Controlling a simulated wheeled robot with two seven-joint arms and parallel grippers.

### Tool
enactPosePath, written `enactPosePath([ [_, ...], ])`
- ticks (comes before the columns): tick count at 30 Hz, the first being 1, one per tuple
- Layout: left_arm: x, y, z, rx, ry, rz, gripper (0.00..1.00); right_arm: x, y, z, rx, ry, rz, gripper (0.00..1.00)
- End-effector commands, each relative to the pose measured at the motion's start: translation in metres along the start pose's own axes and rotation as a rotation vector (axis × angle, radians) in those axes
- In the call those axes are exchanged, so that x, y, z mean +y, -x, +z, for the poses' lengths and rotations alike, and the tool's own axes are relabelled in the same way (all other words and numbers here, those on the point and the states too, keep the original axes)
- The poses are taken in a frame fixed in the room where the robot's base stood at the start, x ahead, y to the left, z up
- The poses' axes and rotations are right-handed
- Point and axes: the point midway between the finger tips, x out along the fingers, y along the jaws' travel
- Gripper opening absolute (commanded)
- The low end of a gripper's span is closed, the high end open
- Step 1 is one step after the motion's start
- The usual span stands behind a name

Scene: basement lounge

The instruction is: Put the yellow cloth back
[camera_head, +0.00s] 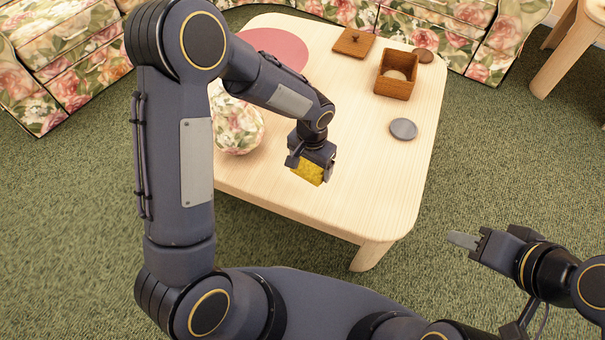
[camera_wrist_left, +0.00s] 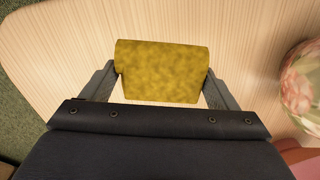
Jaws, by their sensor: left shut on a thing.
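The yellow cloth (camera_head: 308,174) is a folded or rolled piece held in my left gripper (camera_head: 311,165) over the front middle of the pale wooden table (camera_head: 345,218). In the left wrist view the cloth (camera_wrist_left: 162,70) spans the gap between the two fingers of the left gripper (camera_wrist_left: 160,82). I cannot tell whether its underside touches the table. My right gripper (camera_head: 466,241) is off the table's right front side, over the carpet, far from the cloth. Its fingers are seen from an angle that hides any gap.
On the table are a floral ball (camera_head: 238,128), a pink round mat (camera_head: 282,46), a knobbed wooden lid (camera_head: 354,42), an open wooden box (camera_head: 394,88) with something pale inside, a brown disc (camera_head: 423,56) and a grey disc (camera_head: 403,129). The table's front right is clear.

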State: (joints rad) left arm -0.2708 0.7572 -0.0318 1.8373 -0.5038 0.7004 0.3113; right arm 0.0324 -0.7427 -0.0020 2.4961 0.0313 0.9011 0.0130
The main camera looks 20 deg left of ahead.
Motion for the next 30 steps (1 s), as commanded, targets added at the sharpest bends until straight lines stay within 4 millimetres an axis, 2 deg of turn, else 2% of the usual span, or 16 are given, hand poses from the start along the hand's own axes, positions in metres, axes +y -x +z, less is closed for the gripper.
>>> enactPosePath([
  [1, -0.007, -0.012, -0.002, 0.000, 0.004, 0.001, 0.60, 0.003, -0.005, 0.003, 0.000, 0.000, 0.000, 0.36],
  [3, -0.014, -0.020, -0.003, 0.001, 0.004, 0.001, 0.60, 0.003, -0.007, 0.004, 0.000, 0.000, 0.000, 0.36],
  [13, -0.032, -0.042, -0.006, 0.001, 0.003, 0.000, 0.60, 0.006, -0.014, 0.007, 0.000, 0.000, 0.000, 0.36],
  [18, -0.030, -0.067, -0.006, 0.000, 0.000, 0.000, 0.60, 0.010, -0.021, 0.011, 0.000, 0.000, 0.000, 0.36],
  [29, -0.030, -0.070, -0.006, 0.002, 0.000, 0.000, 0.60, 0.011, -0.023, 0.012, 0.000, 0.000, 0.000, 0.36],
  [30, -0.030, -0.071, -0.006, 0.002, 0.001, 0.000, 0.82, 0.011, -0.023, 0.012, 0.000, 0.000, 0.000, 0.36],
])
